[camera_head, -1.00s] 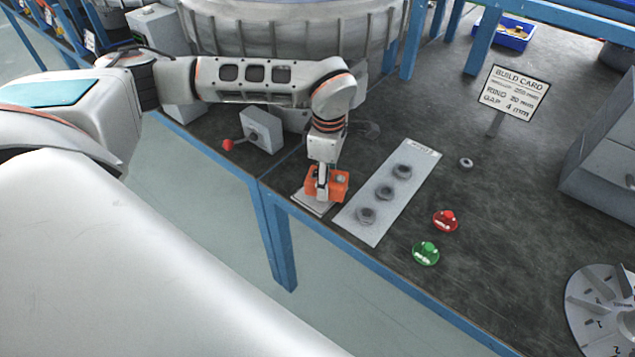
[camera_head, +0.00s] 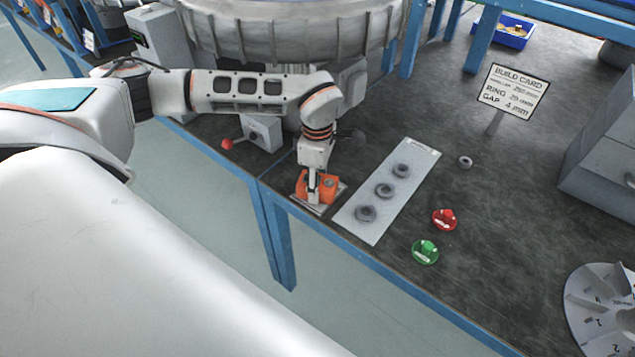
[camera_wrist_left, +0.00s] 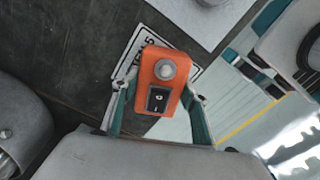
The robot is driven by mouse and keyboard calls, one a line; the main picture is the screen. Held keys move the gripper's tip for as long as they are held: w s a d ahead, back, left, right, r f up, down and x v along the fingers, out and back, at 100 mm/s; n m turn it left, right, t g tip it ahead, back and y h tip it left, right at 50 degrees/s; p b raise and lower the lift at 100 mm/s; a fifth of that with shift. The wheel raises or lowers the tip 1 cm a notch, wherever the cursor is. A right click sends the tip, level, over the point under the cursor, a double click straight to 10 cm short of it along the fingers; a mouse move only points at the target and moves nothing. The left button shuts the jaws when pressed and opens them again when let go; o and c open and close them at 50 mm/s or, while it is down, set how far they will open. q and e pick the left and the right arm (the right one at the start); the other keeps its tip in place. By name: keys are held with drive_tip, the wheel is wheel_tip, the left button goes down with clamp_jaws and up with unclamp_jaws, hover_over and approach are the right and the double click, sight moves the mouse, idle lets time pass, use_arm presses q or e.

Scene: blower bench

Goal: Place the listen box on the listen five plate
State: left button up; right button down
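The listen box (camera_head: 328,187) is a small orange box at the bench's front edge. In the left wrist view the box (camera_wrist_left: 161,78) shows a round grey knob and a black rocker switch. My left gripper (camera_head: 314,190) points down at it; its fingertips (camera_wrist_left: 162,88) close on two opposite sides of the box. The listen five plate (camera_head: 309,207) is a pale plate with a dark border directly under the box; part of its lettering and a 5 show in the wrist view (camera_wrist_left: 139,46). I cannot tell whether the box touches the plate. My right gripper is out of view.
A grey strip (camera_head: 377,222) with three dark rings lies just right of the plate. A red-knobbed lever unit (camera_head: 262,134) and the large blower housing (camera_head: 290,35) stand behind and left.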

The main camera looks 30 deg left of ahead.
use_arm(q)
drive_tip(key=shift+o, duration=1.3)
drive_tip(key=shift+r, duration=0.1)
wheel_tip(320, 180, up, 11)
drive_tip(key=shift+p, duration=0.45)
drive_tip(key=shift+r, duration=0.55)
